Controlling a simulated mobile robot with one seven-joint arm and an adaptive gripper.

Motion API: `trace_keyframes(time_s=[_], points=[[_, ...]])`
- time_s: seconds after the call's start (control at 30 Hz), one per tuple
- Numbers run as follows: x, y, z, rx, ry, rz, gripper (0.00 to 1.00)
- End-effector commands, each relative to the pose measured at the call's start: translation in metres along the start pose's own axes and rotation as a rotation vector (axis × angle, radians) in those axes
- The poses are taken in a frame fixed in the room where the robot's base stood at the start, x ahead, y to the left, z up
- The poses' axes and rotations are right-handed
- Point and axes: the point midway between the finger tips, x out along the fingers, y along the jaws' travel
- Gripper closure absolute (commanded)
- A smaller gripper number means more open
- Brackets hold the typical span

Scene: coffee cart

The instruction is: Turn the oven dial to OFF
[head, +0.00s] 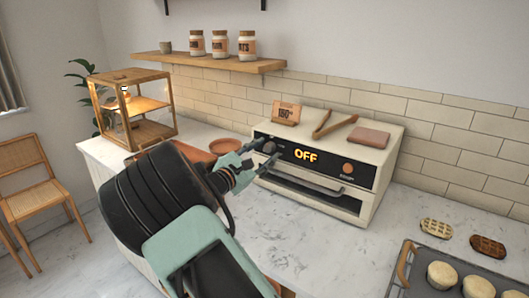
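The cream countertop oven (382,185) stands on the marble counter with a black front panel. Its lit orange display (305,155) reads OFF. A round brown knob (348,168) sits at the panel's right end, with small lettering below it that I cannot read. My gripper (270,153) is at the panel's left end, its two dark fingertips apart and pointing at the panel. A dial there is largely hidden by the fingers; I cannot tell whether they touch it. The oven door with its handle (310,187) is below the panel.
On the oven top are a wooden sign (286,113), tongs (335,124) and a brown board (369,138). A wooden display case (150,131) stands left. A tray (445,262) of pastries is front right. A shelf (210,61) with jars hangs above.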

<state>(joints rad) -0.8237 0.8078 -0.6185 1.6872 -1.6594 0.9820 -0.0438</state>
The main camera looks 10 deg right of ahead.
Motion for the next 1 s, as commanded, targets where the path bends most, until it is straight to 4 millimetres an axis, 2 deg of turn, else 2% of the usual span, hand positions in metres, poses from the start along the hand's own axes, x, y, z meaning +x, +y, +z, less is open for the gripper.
trace_keyframes(time_s=[0.17, 0.4, 0.6, 0.8, 1.0], points=[[-0.019, 0.001, -0.001, 0.001, 0.004, 0.001, 0.6], [-0.071, 0.001, -0.001, 0.0, 0.005, 0.002, 0.6], [-0.105, 0.001, -0.001, 0.0, 0.003, 0.002, 0.6], [-0.119, 0.0, -0.001, 0.0, 0.002, 0.0, 0.6], [-0.12, 0.0, 0.0, -0.001, 0.001, 0.0, 0.6]])
